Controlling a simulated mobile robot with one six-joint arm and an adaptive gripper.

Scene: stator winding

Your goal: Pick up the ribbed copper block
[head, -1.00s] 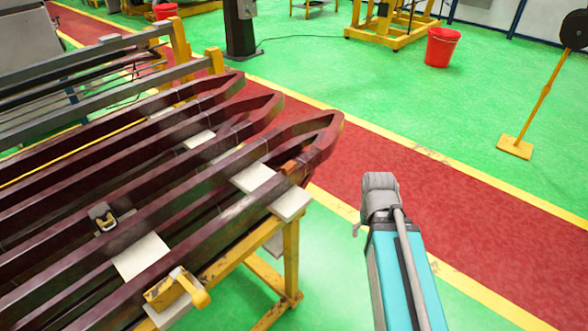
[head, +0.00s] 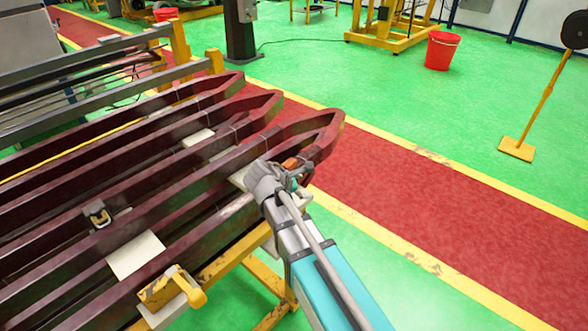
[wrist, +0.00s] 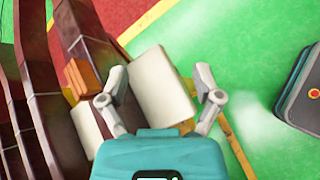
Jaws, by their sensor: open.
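The ribbed copper block (head: 292,162) is small and orange-brown. It sits by the pointed end of the nearest dark red coil bar, partly hidden behind my gripper (head: 288,177) in the head view. In the wrist view the block (wrist: 82,79) lies left of my left finger, outside the jaws. My gripper (wrist: 160,82) is open and empty, its fingers spread above a white pad (wrist: 160,88). I cannot tell its exact height above the pad.
Several dark red coil bars (head: 190,185) lie on a yellow stand (head: 268,272) at left. A yellow clamp (head: 172,290) and another white pad (head: 136,255) are nearer. A red bucket (head: 442,50) stands far off.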

